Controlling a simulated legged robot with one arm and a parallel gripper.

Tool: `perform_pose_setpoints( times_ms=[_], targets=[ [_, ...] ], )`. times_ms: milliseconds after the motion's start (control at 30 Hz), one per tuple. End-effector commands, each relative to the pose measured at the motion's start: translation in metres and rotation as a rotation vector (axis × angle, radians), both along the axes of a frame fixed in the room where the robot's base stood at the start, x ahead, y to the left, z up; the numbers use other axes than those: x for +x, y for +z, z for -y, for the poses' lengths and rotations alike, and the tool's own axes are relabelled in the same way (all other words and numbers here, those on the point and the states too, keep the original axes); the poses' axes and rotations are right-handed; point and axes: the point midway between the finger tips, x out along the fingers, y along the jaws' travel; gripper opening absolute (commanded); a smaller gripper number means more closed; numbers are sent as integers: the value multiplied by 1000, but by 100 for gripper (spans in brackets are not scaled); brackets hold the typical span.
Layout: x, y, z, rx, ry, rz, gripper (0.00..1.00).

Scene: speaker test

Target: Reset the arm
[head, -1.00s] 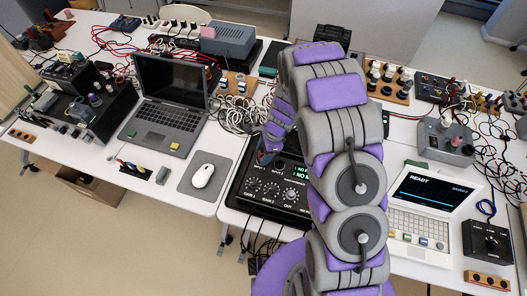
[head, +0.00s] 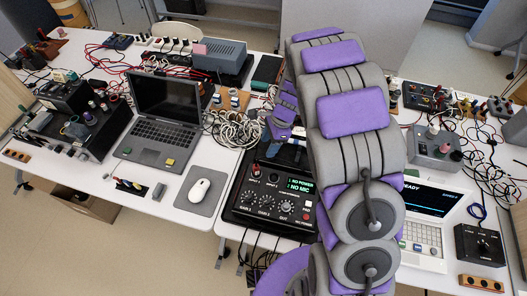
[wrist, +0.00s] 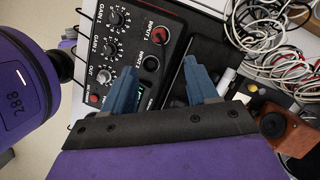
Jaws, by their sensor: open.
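My arm is grey with purple pads and fills the middle right of the head view. My gripper (wrist: 160,72) is open and empty in the wrist view, its two blue fingers apart above the black audio unit (wrist: 120,45). In the head view that unit (head: 262,206) lies on the white table, with gain knobs and a green display reading "NO POWER" and "NO MIC". My arm covers its right side. The fingers are partly hidden behind the arm in the head view. I cannot tell how high they are above the unit.
An open grey laptop (head: 165,115) and a mouse (head: 199,190) on a dark pad stand left. A white terminal (head: 437,215) is right, partly behind my arm. Coiled cables (head: 232,128) lie beside the gripper area. Loose cables (head: 490,165) spread at right.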

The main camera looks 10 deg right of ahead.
Motion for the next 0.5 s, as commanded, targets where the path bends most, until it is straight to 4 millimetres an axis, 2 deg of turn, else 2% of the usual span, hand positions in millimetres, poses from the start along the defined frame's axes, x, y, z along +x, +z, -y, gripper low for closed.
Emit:
perform_pose_setpoints(
  times_ms=[33,200,500],
  targets=[
    [1,11,3,-1,-1,4,58],
    [2,30,10,-2,-2,2,58],
    [2,37,12,0,0,-2,58]
  ],
)
